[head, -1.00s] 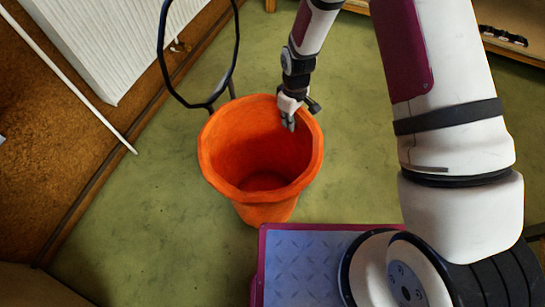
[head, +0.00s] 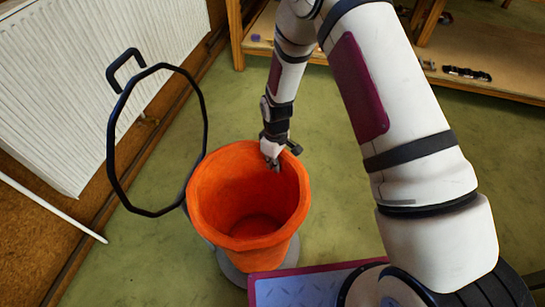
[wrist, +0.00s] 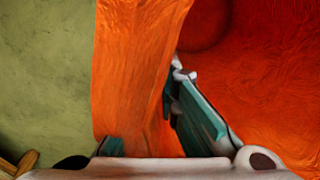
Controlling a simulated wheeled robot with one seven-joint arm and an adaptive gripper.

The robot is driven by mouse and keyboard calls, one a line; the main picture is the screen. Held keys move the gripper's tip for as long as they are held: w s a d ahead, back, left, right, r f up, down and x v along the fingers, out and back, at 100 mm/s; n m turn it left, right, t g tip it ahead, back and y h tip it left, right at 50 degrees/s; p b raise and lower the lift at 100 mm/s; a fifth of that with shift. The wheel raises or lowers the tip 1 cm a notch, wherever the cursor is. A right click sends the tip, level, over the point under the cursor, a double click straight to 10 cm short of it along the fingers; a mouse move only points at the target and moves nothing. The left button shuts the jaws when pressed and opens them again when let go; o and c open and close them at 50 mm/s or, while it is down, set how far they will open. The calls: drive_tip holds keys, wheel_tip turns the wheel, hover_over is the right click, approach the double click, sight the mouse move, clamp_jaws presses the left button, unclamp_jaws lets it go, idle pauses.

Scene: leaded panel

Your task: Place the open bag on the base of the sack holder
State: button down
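The open orange bag (head: 230,220) stands upright like a bucket with its mouth up, in the head view. My gripper (head: 272,163) is at its far right rim. In the wrist view my gripper (wrist: 158,100) has the bag wall (wrist: 140,60) between its fingers, one inside the bag and one mostly hidden behind the wall; it is shut on the wall. The sack holder's black ring (head: 112,150) stands upright to the left of the bag. Its grey round base (head: 232,272) shows under the bag. I cannot tell whether the bag touches the base.
A white radiator (head: 90,80) and brown wall are at the left, with a white pipe (head: 50,207) low on the wall. A wooden shelf (head: 470,85) with small items stands at the back. Green floor (head: 340,150) is clear to the right of the bag.

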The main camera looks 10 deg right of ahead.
drive_tip(key=shift+w+f+b, duration=0.15)
drive_tip(key=shift+f+b, duration=0.75)
drive_tip(key=shift+f, duration=0.9)
drive_tip(key=c, duration=1.8)
unclamp_jaws()
